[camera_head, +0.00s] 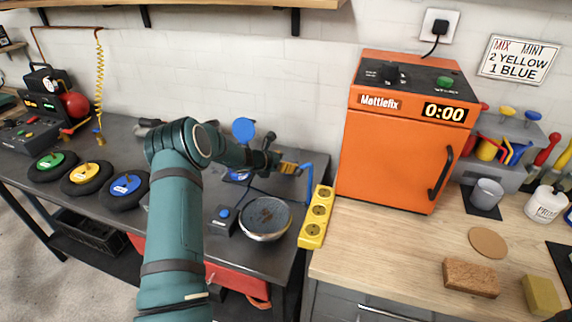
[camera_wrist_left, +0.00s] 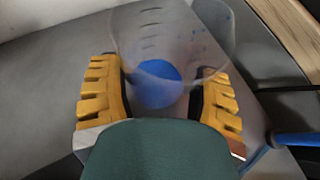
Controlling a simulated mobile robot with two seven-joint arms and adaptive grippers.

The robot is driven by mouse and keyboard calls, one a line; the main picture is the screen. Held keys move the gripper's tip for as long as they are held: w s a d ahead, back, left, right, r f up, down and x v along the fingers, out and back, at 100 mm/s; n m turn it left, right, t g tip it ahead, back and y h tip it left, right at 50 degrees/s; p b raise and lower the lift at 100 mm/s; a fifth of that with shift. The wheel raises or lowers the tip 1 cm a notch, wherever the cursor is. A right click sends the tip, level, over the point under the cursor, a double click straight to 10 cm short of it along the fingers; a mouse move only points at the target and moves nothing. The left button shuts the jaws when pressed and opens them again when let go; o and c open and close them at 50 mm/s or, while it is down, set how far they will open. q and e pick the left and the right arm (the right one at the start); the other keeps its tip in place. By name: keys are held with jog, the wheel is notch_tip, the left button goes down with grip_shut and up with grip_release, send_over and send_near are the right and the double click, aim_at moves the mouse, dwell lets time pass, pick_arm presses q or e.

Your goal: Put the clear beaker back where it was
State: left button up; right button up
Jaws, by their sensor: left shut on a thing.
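The clear beaker (camera_wrist_left: 140,40) is see-through, with faint marks on its wall, and sits between the yellow ribbed fingers of my left gripper (camera_wrist_left: 160,98) in the left wrist view. The fingers are shut on its two sides. A round blue patch shows in or through the beaker; I cannot tell which. In the head view my left gripper (camera_head: 288,168) is over the dark bench (camera_head: 130,215), near its right end, and the beaker is hard to make out there. My right gripper is not in view.
A silver bowl (camera_head: 265,218) and a yellow power strip (camera_head: 317,217) are near the left gripper. The orange Mettlefix machine (camera_head: 385,150) stands right of it, on the wooden counter (camera_head: 380,250). A grey cup (camera_head: 487,194), brown brick (camera_head: 470,278) and round coaster (camera_head: 488,242) are further right.

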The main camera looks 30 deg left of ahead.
pick_arm(q)
jog(key=o, duration=1.3)
jog(key=shift+f, duration=0.1)
jog(key=shift+s+a+r, duration=0.1)
jog(key=shift+s+r, duration=0.15)
jog(key=shift+r, duration=0.1)
jog(key=p+v, duration=0.1)
jog(key=v, duration=0.5)
jog(key=shift+s+a+r, duration=0.1)
jog(key=shift+s+r, duration=0.05)
jog(key=shift+s, duration=0.25)
